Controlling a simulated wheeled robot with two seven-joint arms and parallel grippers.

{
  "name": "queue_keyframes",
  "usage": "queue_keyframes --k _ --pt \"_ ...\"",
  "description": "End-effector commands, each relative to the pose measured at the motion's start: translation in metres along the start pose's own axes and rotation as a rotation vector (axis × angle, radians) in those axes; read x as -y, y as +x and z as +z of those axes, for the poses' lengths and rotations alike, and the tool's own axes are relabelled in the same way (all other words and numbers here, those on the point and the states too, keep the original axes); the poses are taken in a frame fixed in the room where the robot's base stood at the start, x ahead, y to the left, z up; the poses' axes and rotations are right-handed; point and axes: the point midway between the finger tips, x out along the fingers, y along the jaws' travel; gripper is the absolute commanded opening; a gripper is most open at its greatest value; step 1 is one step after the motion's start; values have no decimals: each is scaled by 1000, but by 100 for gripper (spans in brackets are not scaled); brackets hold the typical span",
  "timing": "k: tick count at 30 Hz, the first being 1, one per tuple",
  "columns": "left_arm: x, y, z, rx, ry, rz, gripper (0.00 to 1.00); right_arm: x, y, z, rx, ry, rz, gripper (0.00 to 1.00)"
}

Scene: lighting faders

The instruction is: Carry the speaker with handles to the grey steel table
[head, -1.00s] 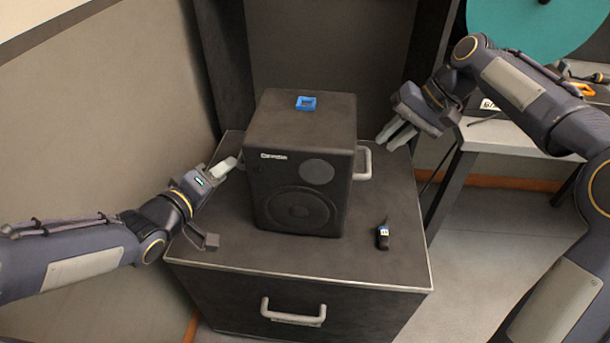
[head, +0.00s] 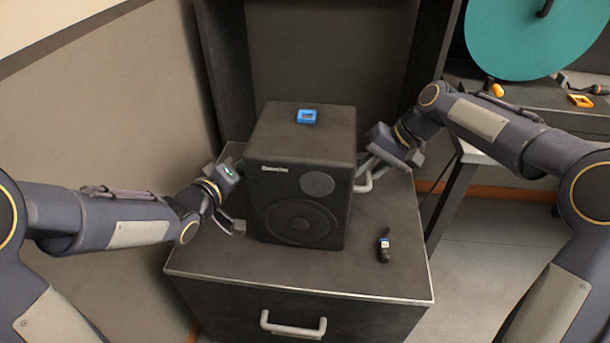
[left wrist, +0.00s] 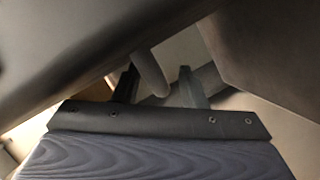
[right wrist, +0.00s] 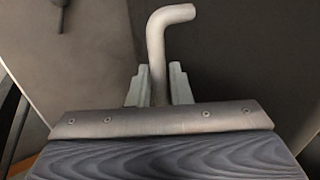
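The black speaker (head: 300,180) stands upright on a dark drawer cabinet (head: 330,272). A grey handle on its right side shows in the head view (head: 374,176). My right gripper (head: 376,160) is at that handle. In the right wrist view its fingers (right wrist: 160,88) sit close on both sides of the handle bar (right wrist: 158,50) and look shut on it. My left gripper (head: 232,195) is beside the speaker's left side. In the left wrist view its fingers (left wrist: 159,88) are apart, with the grey left handle (left wrist: 150,72) between them. The grey steel table (head: 478,152) is partly visible at right.
A small blue object (head: 306,117) lies on top of the speaker. A teal disc (head: 535,38) stands at the upper right. Walls are close behind and left.

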Motion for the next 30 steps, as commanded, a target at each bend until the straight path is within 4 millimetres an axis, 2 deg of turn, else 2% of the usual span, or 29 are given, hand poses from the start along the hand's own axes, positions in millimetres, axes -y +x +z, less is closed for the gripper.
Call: queue_keyframes --k 7,11,16,30 --pt "0 0 0 0 0 0 38 0 0 0 0 -1 0 18" --pt "0 0 0 0 0 0 21 0 0 0 -1 -1 0 1" --pt "0 0 0 0 0 -1 0 0 0 0 -1 0 0 0" --pt "1 0 0 0 1 -2 0 0 -1 0 -2 0 0 0"
